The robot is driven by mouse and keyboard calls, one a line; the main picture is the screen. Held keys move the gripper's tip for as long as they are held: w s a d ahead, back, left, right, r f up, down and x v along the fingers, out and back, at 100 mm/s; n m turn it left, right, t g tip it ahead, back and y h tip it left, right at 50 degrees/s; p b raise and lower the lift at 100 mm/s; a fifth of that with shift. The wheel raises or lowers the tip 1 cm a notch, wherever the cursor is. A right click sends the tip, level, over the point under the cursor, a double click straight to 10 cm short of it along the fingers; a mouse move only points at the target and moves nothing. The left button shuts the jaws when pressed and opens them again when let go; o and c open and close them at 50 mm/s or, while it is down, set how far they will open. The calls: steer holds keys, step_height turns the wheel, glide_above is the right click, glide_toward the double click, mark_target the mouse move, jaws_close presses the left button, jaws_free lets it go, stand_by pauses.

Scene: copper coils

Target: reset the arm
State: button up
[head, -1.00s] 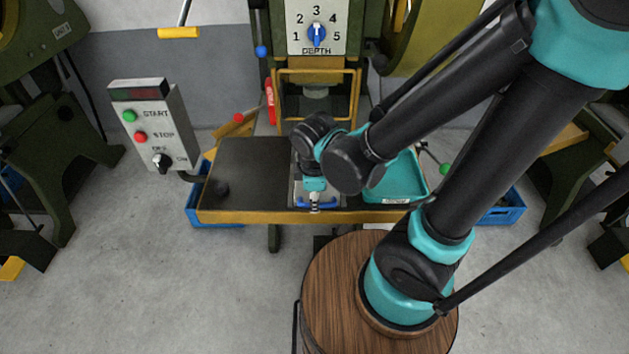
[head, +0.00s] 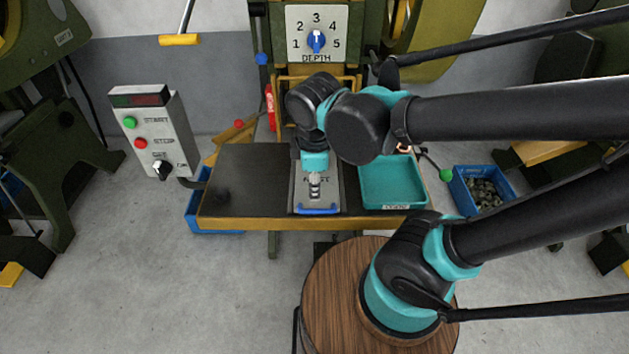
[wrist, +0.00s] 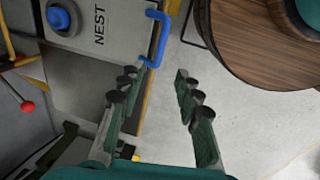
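My gripper (head: 314,190) hangs over the grey nest plate (head: 301,197) on the press table in the head view. In the wrist view its two fingers (wrist: 166,75) are apart with nothing between them. The nest plate (wrist: 115,12) carries the word NEST and a blue round piece (wrist: 58,17). Its blue handle (head: 318,210) shows at the table's front edge, and in the wrist view the handle (wrist: 158,40) lies beyond the left fingertip, apparently clear of it. My arm hides part of the press.
A teal tray (head: 392,190) sits right of the nest. A control box (head: 152,125) stands left, and the depth dial (head: 316,40) is above. A blue bin (head: 484,192) is at right. My wooden-topped base (head: 335,290) is in front. Dark tabletop left of the nest is clear.

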steer(key=shift+s+r, duration=0.1)
steer(key=shift+r, duration=0.2)
stand_by(0.4)
steer(key=w+d+f+m, duration=0.2)
steer(key=d+m, duration=0.3)
steer(key=d, duration=0.1)
steer(key=w+d+f+m+t, duration=0.1)
steer(key=w+d+f+m, duration=0.1)
steer(key=d+m, duration=0.4)
steer(key=w+d+f+m, duration=0.3)
steer(key=d+f+m, duration=0.1)
steer(key=d+m, duration=0.2)
steer(key=shift+w+f+t, duration=0.1)
steer(key=shift+t, duration=0.3)
steer(key=shift+d+f+m, duration=0.15)
steer(key=shift+d+m, duration=0.4)
steer(key=shift+m, duration=0.05)
